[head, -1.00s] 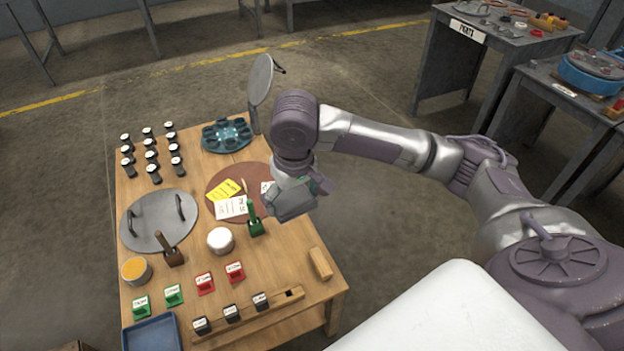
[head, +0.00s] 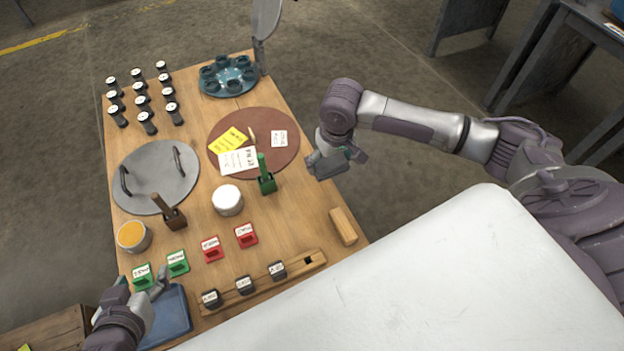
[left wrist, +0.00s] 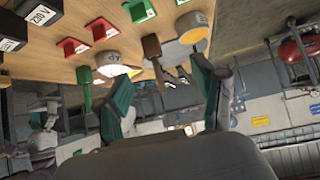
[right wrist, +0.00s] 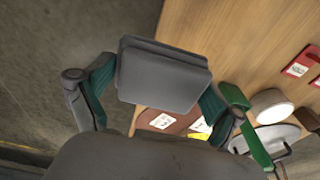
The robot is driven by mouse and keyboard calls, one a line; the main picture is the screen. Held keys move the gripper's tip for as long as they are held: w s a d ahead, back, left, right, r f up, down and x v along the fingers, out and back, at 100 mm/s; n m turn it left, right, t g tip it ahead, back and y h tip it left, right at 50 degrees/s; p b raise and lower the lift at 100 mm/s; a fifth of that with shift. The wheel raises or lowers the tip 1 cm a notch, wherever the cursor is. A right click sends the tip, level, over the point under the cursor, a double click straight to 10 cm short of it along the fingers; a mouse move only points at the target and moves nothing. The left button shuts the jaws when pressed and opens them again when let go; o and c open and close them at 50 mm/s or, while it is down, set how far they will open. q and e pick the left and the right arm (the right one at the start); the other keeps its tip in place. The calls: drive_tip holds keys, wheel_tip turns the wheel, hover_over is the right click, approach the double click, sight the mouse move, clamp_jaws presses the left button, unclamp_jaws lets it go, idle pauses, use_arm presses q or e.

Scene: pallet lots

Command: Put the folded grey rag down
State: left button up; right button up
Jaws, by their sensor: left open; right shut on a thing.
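The folded grey rag (right wrist: 163,75) is a thick, flat grey pad, held between the fingertips in the right wrist view. My right gripper (head: 335,160) is shut on it, just off the right edge of the wooden table (head: 310,215) in the head view. The rag (head: 326,165) shows there only as a small grey shape under the wrist. My left gripper (head: 143,287) is open and empty, over the blue tray (head: 172,318) at the table's near left corner. Its spread fingers also show in the left wrist view (left wrist: 165,85).
A brown round mat (head: 285,155) with cards, a green-handled brush (head: 266,178), a white round container (head: 227,200) and a wooden block (head: 343,226) stand nearest the right gripper. A grey lidded disc (head: 155,178) lies left. Bare wood shows between the brush and the wooden block.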

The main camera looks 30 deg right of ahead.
sight(312, 184)
drive_tip(key=a+f, duration=0.1)
drive_tip(key=w+a+b, duration=0.1)
drive_tip(key=a+f, duration=0.1)
drive_tip(key=a, duration=0.1)
drive_tip(key=shift+w+f, duration=0.25)
drive_tip(key=shift+f, duration=0.1)
drive_tip(key=shift+f+b, duration=0.2)
drive_tip(key=shift+b, duration=0.1)
wheel_tip(312, 184, down, 3)
drive_tip(key=shift+f+b, duration=0.2)
drive_tip(key=shift+b, duration=0.7)
use_arm(q)
drive_tip(key=w+d+r+t+h, duration=0.1)
drive_tip(key=w+r+t, duration=0.2)
drive_tip(key=r+t, duration=0.2)
drive_tip(key=w+d+r+t+h, duration=0.2)
drive_tip(key=w+r+t, duration=0.1)
drive_tip(key=r, duration=0.6)
drive_tip(key=shift+d+t, duration=0.3)
drive_tip(key=shift+t, duration=0.6)
drive_tip(key=shift+f, duration=0.15)
use_arm(e)
drive_tip(key=shift+f, duration=0.1)
drive_tip(key=o, duration=0.8)
drive_tip(key=shift+c, duration=0.2)
use_arm(q)
drive_tip(key=shift+f, duration=0.2)
